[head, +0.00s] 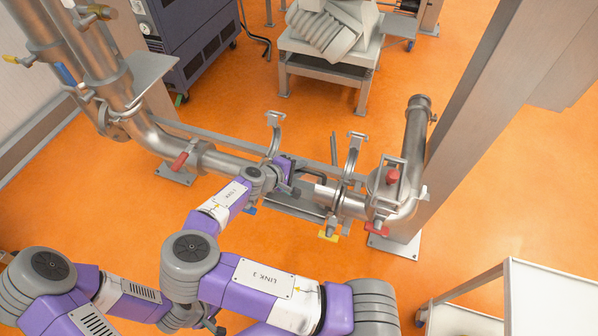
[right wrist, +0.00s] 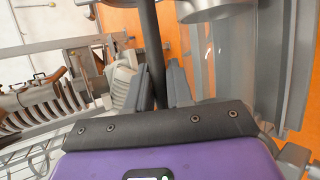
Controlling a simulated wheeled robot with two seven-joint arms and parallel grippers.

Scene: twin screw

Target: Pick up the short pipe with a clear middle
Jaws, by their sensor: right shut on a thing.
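The short pipe with a clear middle shows in the right wrist view as a see-through tube (right wrist: 228,62) with a metal ring at its top. In the head view its pale, short section (head: 325,193) lies in the pipe line, just right of my right gripper (head: 290,180). A dark bar handle (right wrist: 148,28) runs beside the tube, and it also shows as a dark curve in the head view (head: 319,173). My right gripper (right wrist: 158,88) is shut on this handle. The handle looks part of the short pipe, but the joint is hidden. My left gripper is not in view.
A steel pipe (head: 225,164) comes in from the left, and an elbow pipe (head: 413,135) with red-handled valves stands right. Open clamps (head: 274,120) rise from the support frame. A wide steel column (head: 475,110) stands right; a white cart (head: 545,300) is at lower right.

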